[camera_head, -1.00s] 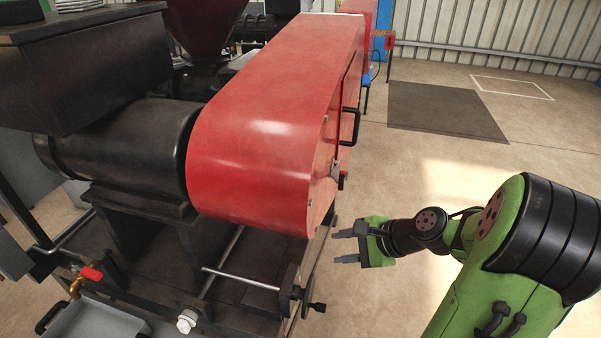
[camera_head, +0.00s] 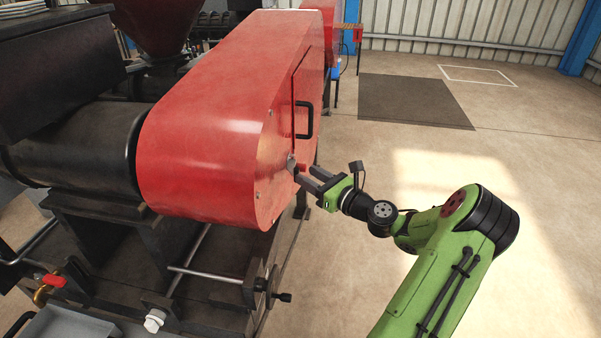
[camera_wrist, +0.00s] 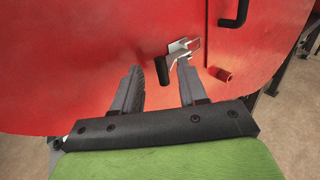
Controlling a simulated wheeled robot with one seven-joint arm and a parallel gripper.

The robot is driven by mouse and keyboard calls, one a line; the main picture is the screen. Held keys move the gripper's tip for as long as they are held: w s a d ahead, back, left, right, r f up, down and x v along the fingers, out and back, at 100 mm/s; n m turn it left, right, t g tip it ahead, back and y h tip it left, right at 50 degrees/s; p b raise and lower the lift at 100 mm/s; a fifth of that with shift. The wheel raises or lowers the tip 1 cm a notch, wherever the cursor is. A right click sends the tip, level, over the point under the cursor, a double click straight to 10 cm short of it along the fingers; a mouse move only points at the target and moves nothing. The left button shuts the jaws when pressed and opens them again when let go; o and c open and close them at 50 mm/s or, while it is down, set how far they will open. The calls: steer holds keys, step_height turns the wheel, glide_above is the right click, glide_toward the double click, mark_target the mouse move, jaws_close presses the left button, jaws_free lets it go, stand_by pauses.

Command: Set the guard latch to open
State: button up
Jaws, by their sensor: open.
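The guard latch (camera_wrist: 176,52) is a small metal piece with a black grip (camera_wrist: 162,70), on the side of the red guard (camera_head: 215,130). In the wrist view its grip hangs down and slightly left, just ahead of the gap between my fingers. In the head view the latch (camera_head: 291,163) shows at the guard's right side, partly hidden by my fingers. My gripper (camera_head: 310,180) is open, with its fingertips close to the latch. In the wrist view, my gripper's fingers (camera_wrist: 158,80) stand apart with nothing clamped between them. Contact with the latch cannot be told.
A red cylindrical peg (camera_wrist: 221,74) sticks out right of the latch. A black door handle (camera_head: 304,119) is above it. A black knob on a rod (camera_head: 284,297) is below the guard. The floor to the right (camera_head: 430,175) is clear.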

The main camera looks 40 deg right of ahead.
mark_target(295, 167)
steer(key=w, duration=0.3)
steer(key=shift+w+a, duration=0.15)
steer(key=shift+w, duration=0.25)
jaws_close()
